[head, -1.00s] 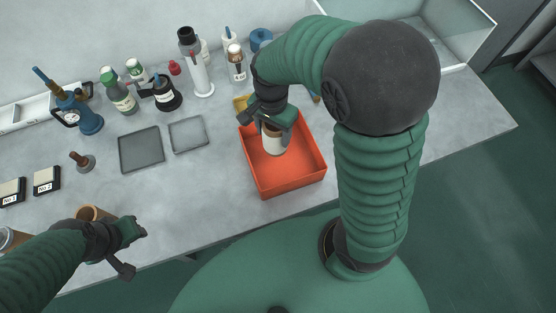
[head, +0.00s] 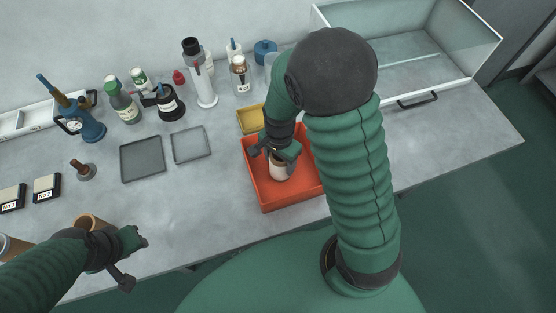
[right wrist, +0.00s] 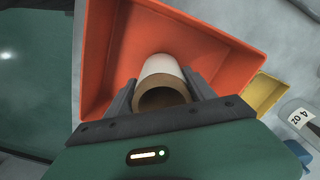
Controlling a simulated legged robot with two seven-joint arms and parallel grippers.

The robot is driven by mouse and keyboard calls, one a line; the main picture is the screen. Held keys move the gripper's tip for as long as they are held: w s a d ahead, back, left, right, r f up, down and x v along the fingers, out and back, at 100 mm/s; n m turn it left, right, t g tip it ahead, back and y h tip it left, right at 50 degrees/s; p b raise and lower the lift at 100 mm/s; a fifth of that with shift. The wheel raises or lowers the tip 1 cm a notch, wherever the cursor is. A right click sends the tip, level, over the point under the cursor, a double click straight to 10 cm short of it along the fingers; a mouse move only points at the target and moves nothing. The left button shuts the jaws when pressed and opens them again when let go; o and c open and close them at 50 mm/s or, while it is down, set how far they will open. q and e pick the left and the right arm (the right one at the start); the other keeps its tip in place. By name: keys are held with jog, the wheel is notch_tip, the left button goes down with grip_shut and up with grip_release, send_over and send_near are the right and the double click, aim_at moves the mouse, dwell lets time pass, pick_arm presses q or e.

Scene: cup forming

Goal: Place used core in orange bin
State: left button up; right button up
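The used core, a pale hollow cylinder with a tan rim (head: 280,168), is inside the orange bin (head: 290,201). I cannot tell whether it touches the bin floor. My right gripper (head: 276,152) is over the bin with its fingers closed around the core. In the right wrist view the core (right wrist: 162,84) sits between the two fingers (right wrist: 160,95), with the bin wall (right wrist: 215,45) beyond. My left gripper (head: 133,262) is at the front left of the counter, near a brown cylinder (head: 95,222), with its fingers apart and nothing between them.
A yellow tray (head: 251,119) stands just behind the bin. Two grey trays (head: 142,158) lie to its left. Bottles and a tall grey-white cylinder (head: 205,88) line the back. A glass-sided case (head: 420,55) is at the back right. The counter right of the bin is clear.

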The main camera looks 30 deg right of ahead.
jog(key=shift+o, duration=1.1)
jog(key=shift+d, duration=0.3)
jog(key=shift+o, duration=0.5)
jog(key=shift+d+f, duration=0.15)
jog(key=shift+d, duration=0.2)
jog(key=shift+a, duration=0.1)
notch_tip(320, 180, up, 12)
jog(key=p, duration=0.1)
pick_arm(q)
jog(key=shift+d+r, duration=0.3)
jog(key=shift+r, duration=0.5)
pick_arm(e)
jog(key=s+a+f+n+t, duration=0.2)
jog(key=s+a+n, duration=0.2)
jog(key=n, duration=1)
jog(key=shift+s+a+f+t, duration=0.15)
jog(key=shift+a+f+t, duration=0.05)
jog(key=shift+t, duration=0.1)
pick_arm(q)
jog(key=shift+d, duration=0.15)
pick_arm(e)
jog(key=shift+d, duration=0.1)
